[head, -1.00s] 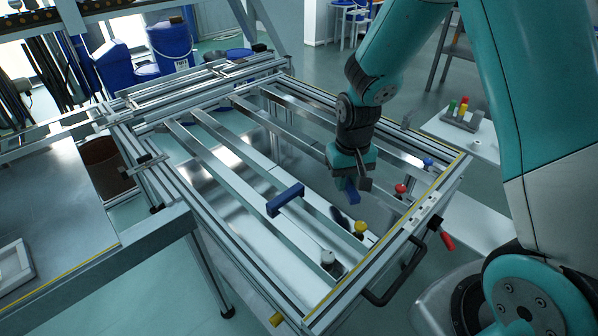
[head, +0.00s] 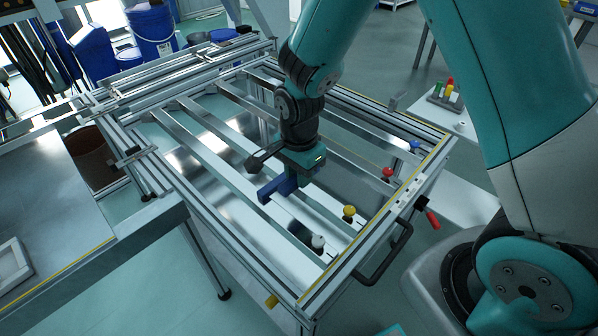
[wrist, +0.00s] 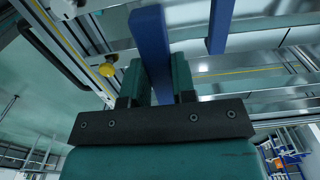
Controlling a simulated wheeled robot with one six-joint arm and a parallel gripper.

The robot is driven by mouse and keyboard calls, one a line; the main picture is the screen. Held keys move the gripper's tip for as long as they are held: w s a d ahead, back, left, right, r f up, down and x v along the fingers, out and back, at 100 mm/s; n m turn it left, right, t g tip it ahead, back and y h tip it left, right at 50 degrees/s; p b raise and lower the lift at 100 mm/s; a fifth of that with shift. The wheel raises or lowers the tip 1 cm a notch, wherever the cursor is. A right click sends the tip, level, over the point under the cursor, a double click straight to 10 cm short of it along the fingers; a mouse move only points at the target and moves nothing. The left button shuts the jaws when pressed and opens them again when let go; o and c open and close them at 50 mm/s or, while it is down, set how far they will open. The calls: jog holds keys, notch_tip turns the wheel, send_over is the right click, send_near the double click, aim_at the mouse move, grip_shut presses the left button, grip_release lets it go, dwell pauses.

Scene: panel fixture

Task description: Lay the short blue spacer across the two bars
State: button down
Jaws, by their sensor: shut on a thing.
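My gripper (head: 302,168) is low over the bars in the middle of the frame. In the wrist view its two fingers (wrist: 156,78) are shut on a blue spacer (wrist: 153,38). A second blue spacer (wrist: 219,26) shows to the right of the held one, with a gap between them in that view. In the head view a blue spacer (head: 274,189) lies on the left bars (head: 218,165), partly hidden by my gripper. The held spacer is mostly hidden there, so I cannot tell whether it touches the bars.
White (head: 318,241), yellow (head: 349,211), red (head: 387,173) and blue (head: 414,146) knobs stand along the near right side of the frame. A dark handle (head: 388,262) juts from the front edge. A small block with coloured pegs (head: 444,97) sits on the right.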

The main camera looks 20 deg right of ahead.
jog(key=shift+r, duration=0.1)
notch_tip(320, 180, down, 7)
jog(key=b, duration=0.4)
jog(key=shift+f+b, duration=0.35)
jog(key=shift+f, duration=0.25)
dwell(0.5)
jog(key=c, duration=0.8)
grip_release()
jog(key=shift+c, duration=0.2)
jog(key=shift+r, duration=0.1)
notch_tip(320, 180, up, 17)
jog(key=p, duration=0.3)
jog(key=shift+r, duration=0.2)
jog(key=s+a+r+n+y+p, duration=0.2)
jog(key=s+r+n+p, duration=0.3)
jog(key=s+r+n, duration=0.4)
jog(key=s+a+r+n+y+p, duration=0.2)
jog(key=s+r+n+p, duration=0.4)
jog(key=s+r+n, duration=0.4)
notch_tip(320, 180, up, 3)
jog(key=shift+a+f+n, duration=0.2)
jog(key=shift+a+n, duration=0.1)
jog(key=shift+n, duration=0.6)
